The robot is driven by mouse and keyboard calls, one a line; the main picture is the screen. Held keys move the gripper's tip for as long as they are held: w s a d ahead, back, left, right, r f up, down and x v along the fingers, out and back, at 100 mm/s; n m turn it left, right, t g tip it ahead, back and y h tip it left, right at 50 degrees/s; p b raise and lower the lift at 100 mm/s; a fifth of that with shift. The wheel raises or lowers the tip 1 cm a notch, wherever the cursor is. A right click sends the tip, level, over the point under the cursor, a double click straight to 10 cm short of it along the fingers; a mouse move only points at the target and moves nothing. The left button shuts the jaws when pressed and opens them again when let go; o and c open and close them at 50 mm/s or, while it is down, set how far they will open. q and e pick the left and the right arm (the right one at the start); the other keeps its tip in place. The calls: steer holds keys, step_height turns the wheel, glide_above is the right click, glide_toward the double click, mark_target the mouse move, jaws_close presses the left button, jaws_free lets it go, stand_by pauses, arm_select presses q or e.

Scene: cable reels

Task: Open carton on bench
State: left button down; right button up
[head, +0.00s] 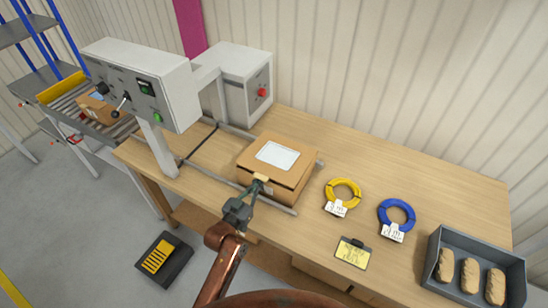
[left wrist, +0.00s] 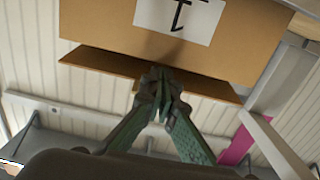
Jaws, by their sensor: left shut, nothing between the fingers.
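A brown cardboard carton (head: 290,178) with a white label on its top stands on the wooden bench (head: 420,160), beside the grey sealing machine. Its top looks closed in the head view. In the left wrist view the carton (left wrist: 90,22) fills the upper part, with a white marked label and a cardboard flap or edge strip (left wrist: 95,62) close to the fingers. My left gripper (head: 261,180) is at the carton's near edge, fingers together and empty. Its shut fingertips (left wrist: 160,80) overlap that strip; I cannot tell whether they touch it. My right gripper is out of view.
A yellow cable coil (head: 343,185), a blue coil (head: 382,214) and a yellow-faced tag device (head: 352,253) lie right of the carton. A grey tray (head: 434,252) holds three tan items at the right. The machine (head: 150,80) stands at the left. The back right of the bench is clear.

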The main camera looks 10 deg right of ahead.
arm_select(q)
step_height(320, 180, up, 4)
steer(key=p, duration=0.3)
steer(key=shift+r+p, duration=0.25)
steer(key=shift+p, duration=0.1)
steer(key=shift+w+d+r+p, duration=0.25)
steer(key=shift+w+r+p, duration=0.25)
steer(key=shift+r, duration=0.25)
steer(key=shift+w+d+r+p, duration=0.35)
steer(key=shift+w+r+p, duration=0.1)
steer(key=shift+r, duration=0.15)
steer(key=shift+w+d+r+p, duration=0.3)
steer(key=shift+w+r, duration=0.1)
steer(key=shift+r, duration=0.25)
steer(key=shift+w+d+r+p, duration=0.35)
steer(key=shift+w+r+p, duration=0.1)
steer(key=shift+r, duration=0.15)
steer(key=shift+w+d+r+p, duration=0.4)
steer(key=shift+w+r, duration=0.1)
steer(key=shift+r, duration=0.25)
steer(key=shift+w+d+r, duration=0.1)
steer(key=shift+w+r, duration=0.05)
